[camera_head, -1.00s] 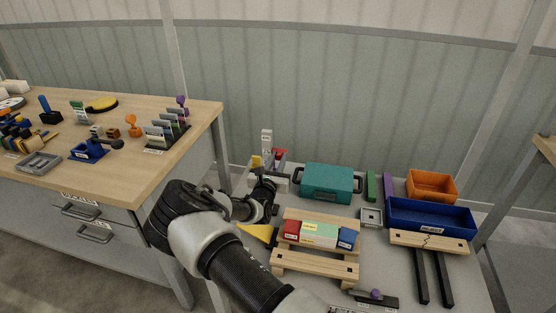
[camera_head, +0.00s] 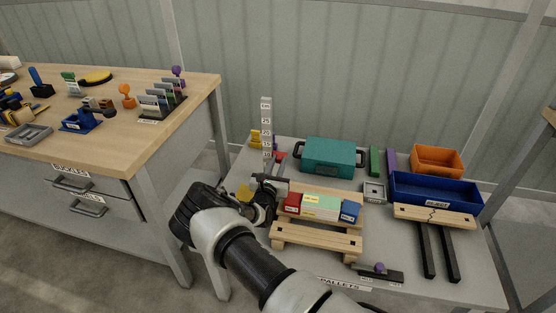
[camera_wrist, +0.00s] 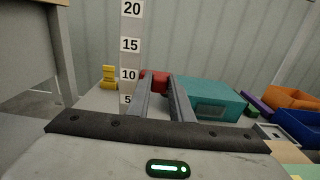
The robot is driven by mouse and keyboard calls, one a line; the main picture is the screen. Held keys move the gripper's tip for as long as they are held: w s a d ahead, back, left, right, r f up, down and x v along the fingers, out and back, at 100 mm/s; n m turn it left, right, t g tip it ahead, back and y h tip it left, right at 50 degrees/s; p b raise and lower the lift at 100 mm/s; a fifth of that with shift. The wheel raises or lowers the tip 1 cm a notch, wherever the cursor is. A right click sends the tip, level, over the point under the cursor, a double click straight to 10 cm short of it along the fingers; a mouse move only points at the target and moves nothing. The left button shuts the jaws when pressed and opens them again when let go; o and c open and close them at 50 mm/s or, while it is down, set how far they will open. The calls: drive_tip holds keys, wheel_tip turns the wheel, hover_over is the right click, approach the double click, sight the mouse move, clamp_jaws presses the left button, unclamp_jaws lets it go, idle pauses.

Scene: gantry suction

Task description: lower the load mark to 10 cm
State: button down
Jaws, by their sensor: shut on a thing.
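A white upright scale (camera_head: 266,130) stands at the back left of the right-hand table. The wrist view shows it (camera_wrist: 130,45) with black numbers 5, 10, 15 and 20. A red piece (camera_wrist: 156,78), likely the load mark, sits just right of the scale. From this angle it appears roughly level with the 10. The red piece also shows in the head view (camera_head: 280,157). My gripper (camera_wrist: 160,82) reaches toward the scale, its two fingers shut on the red piece. The fingers hide part of the red piece, and its exact reading cannot be told.
A teal case (camera_head: 330,155) stands right of the scale. A wooden rack (camera_head: 318,242) with red, green and blue blocks is close to my arm. A yellow object (camera_head: 255,139) is left of the scale. Blue (camera_head: 435,190) and orange (camera_head: 437,160) bins stand at right.

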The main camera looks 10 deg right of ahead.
drive_tip(key=c, duration=1.6)
unclamp_jaws()
drive_tip(key=shift+o, duration=0.2)
drive_tip(key=shift+s, duration=0.15)
drive_tip(key=p+v, duration=0.4)
drive_tip(key=v, duration=1.3)
drive_tip(key=shift+a, duration=0.1)
